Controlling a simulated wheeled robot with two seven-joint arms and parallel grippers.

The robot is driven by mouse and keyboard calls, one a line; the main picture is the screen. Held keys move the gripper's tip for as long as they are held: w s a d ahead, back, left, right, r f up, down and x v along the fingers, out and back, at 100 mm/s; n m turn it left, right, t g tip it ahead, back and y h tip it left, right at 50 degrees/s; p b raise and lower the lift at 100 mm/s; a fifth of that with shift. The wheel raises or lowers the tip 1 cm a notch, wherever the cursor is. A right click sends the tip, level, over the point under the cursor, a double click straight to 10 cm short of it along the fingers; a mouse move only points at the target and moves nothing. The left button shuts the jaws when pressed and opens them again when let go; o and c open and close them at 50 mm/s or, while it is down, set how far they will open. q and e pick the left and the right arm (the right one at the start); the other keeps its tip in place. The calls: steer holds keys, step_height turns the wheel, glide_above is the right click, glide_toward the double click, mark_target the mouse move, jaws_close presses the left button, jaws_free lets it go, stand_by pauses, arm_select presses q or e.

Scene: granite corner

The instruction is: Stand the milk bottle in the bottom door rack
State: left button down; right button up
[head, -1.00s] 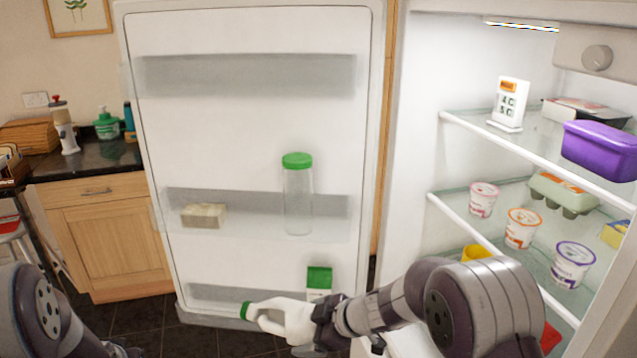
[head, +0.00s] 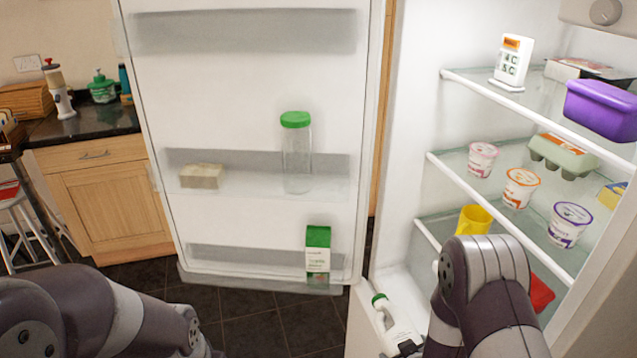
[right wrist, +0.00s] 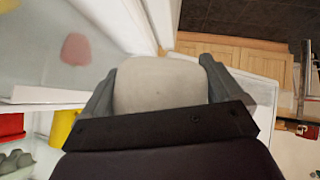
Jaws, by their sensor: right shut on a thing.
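The white milk bottle (head: 400,332) with a green cap is at the lower middle of the head view, tilted, cap toward the upper left. My right gripper (head: 408,348) is shut on it. In the right wrist view the pale bottle body (right wrist: 160,85) fills the space between the fingers of my right gripper (right wrist: 158,76). The bottom door rack (head: 225,257) is low on the open fridge door, left of the bottle and apart from it. A green and white carton (head: 318,250) stands at its right end. My left arm shows at the lower left; its jaws are hidden.
The middle door rack (head: 240,183) holds a green-lidded jar (head: 296,155) and a pale block (head: 201,176). Fridge shelves at right hold yogurt pots (head: 521,187), an egg box (head: 562,152) and a yellow cup (head: 473,219). The bottom rack left of the carton looks clear.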

steer(key=shift+a+r, duration=0.1)
